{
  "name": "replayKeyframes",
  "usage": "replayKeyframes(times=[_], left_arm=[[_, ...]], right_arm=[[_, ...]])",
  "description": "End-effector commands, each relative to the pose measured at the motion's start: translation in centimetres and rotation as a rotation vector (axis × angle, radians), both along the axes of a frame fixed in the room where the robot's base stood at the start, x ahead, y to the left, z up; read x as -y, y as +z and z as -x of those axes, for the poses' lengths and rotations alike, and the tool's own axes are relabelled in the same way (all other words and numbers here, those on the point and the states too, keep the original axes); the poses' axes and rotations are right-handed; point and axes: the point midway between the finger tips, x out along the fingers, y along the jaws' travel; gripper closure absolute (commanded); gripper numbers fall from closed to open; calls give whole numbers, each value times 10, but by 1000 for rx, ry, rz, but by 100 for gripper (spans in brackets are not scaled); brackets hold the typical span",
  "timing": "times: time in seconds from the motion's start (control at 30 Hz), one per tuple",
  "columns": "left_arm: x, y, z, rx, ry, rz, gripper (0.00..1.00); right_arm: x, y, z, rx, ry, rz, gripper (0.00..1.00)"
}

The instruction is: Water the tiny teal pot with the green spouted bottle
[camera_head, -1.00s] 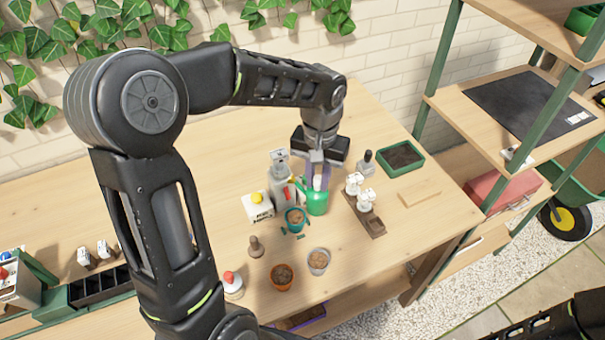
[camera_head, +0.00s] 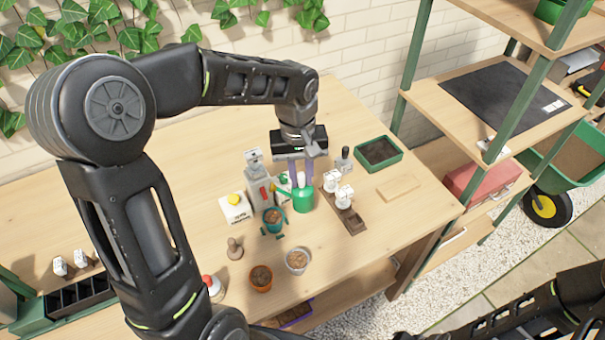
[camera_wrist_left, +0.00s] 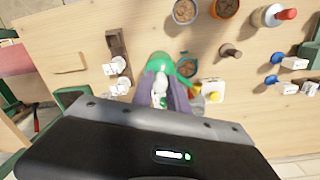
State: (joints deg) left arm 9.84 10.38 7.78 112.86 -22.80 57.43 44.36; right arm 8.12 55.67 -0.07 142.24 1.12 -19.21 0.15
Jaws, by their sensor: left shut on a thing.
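The green spouted bottle (camera_head: 303,199) is between the purple fingers of my left gripper (camera_head: 301,181), which is shut on it from above. Its spout points left in the head view, to the pot's side. The bottle looks upright; whether its base touches the table I cannot tell. The tiny teal pot (camera_head: 273,224), with brown soil, stands just left of and nearer than the bottle. In the left wrist view the bottle (camera_wrist_left: 159,64) shows between the fingers, with the teal pot (camera_wrist_left: 188,69) right beside it. My right gripper is out of view.
A grey device (camera_head: 258,180) and a white box with a yellow button (camera_head: 235,207) stand left of the bottle. White-topped items on a brown tray (camera_head: 352,222) stand right. An orange pot (camera_head: 261,279) and a pale pot (camera_head: 297,261) are in front. A green tray (camera_head: 379,153) lies behind right.

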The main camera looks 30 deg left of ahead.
Motion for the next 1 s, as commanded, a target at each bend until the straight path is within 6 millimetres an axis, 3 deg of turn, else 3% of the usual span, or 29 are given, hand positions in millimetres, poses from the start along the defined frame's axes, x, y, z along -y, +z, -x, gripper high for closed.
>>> replayKeyframes(times=[0.6, 1.0], left_arm=[[-22, -23, 9, 167, 5, 346, 100], [-25, -20, 11, 197, 1, 405, 100]], right_arm=[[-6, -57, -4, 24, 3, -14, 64], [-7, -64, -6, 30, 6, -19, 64]])
